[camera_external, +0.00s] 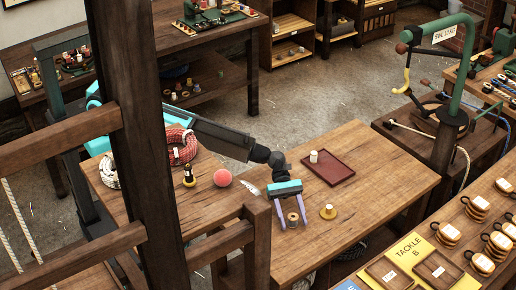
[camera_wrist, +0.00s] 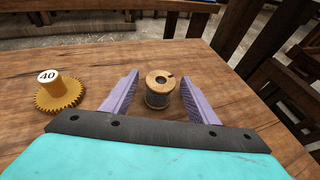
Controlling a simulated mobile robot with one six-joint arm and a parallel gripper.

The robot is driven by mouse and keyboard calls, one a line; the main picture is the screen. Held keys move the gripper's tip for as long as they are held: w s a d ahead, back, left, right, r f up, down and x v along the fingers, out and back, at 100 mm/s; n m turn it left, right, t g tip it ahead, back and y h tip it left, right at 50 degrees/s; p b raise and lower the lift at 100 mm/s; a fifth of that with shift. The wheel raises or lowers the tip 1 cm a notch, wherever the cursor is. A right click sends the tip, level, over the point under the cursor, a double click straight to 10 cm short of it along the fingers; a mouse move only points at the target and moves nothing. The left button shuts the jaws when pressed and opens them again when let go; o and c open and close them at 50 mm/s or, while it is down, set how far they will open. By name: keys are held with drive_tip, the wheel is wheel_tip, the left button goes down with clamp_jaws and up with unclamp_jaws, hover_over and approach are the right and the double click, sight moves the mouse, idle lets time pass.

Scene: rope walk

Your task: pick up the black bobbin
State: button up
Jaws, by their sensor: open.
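The black bobbin (camera_wrist: 158,100) stands upright on the wooden table, with pale wooden ends and a dark winding between them. In the external view the bobbin (camera_external: 293,217) is small and its winding is hard to make out. My gripper (camera_external: 292,225) points down at the table near its front edge, with its two purple fingers apart. In the wrist view my gripper (camera_wrist: 159,77) has a finger on each side of the bobbin, with a visible gap on both sides. It holds nothing.
A yellow toothed piece marked 40 (camera_wrist: 58,95) stands left of the fingers in the wrist view. A dark red tray (camera_external: 335,172) with a white cylinder (camera_external: 313,156), a pink ball (camera_external: 222,177) and a red rope coil (camera_external: 184,150) share the table. A wooden post (camera_external: 135,110) blocks part of the view.

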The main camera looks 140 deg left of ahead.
drive_tip(key=shift+c, duration=0.2)
drive_tip(key=c, duration=1.1)
drive_tip(key=shift+r, duration=0.1)
drive_tip(key=shift+r+b, duration=0.75)
drive_tip(key=shift+r, duration=4.15)
